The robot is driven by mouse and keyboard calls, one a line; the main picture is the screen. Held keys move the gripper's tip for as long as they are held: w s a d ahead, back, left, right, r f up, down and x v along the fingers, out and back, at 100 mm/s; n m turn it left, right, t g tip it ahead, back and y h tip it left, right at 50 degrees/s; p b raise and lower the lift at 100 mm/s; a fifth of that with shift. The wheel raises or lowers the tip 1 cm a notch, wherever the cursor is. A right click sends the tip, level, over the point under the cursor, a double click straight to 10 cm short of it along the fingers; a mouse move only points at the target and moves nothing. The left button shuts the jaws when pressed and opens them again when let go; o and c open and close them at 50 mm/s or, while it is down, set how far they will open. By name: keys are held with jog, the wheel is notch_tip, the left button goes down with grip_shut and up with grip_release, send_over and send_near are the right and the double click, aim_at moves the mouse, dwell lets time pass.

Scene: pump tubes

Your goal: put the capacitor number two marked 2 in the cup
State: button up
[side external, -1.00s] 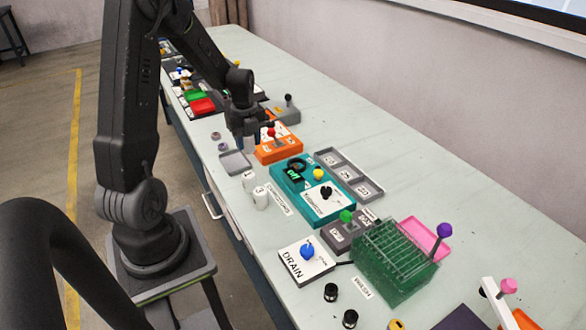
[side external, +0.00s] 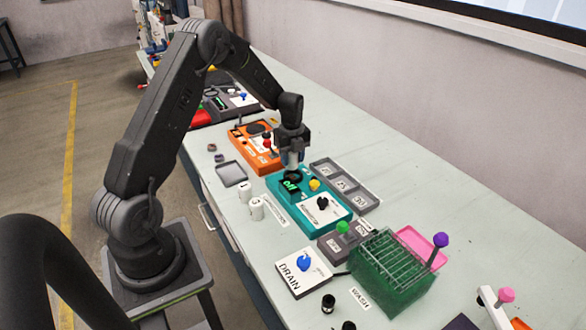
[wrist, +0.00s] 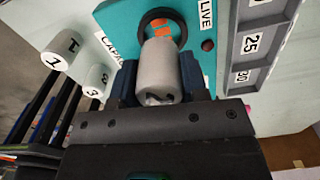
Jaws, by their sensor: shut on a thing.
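My gripper (side external: 292,160) is shut on a pale grey cylinder, capacitor 2 (wrist: 160,75), whose dark "2" shows on the end toward the wrist camera. The capacitor also shows in the side view (side external: 291,161), hanging between my fingers. A black ring-shaped cup (side external: 290,177) stands on the teal device (side external: 330,213). The cup (wrist: 163,15) lies just beyond the capacitor's far end in the wrist view, partly hidden by it. The capacitor is above the cup; I cannot tell whether they touch.
White capacitors 1 (side external: 244,189) and 3 (side external: 256,209) stand left of the teal device. A grey numbered tray (side external: 358,197) lies to its right, an orange box (side external: 255,150) behind. A yellow knob (side external: 314,184) and black knob (side external: 323,203) rise near the cup.

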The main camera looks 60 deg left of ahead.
aim_at(293, 168)
jog(key=shift+w+d+f, duration=0.1)
jog(key=shift+w+f, duration=0.05)
jog(key=shift+f, duration=2)
jog(key=shift+f, duration=0.1)
jog(key=o, duration=0.9)
jog(key=shift+o, duration=0.2)
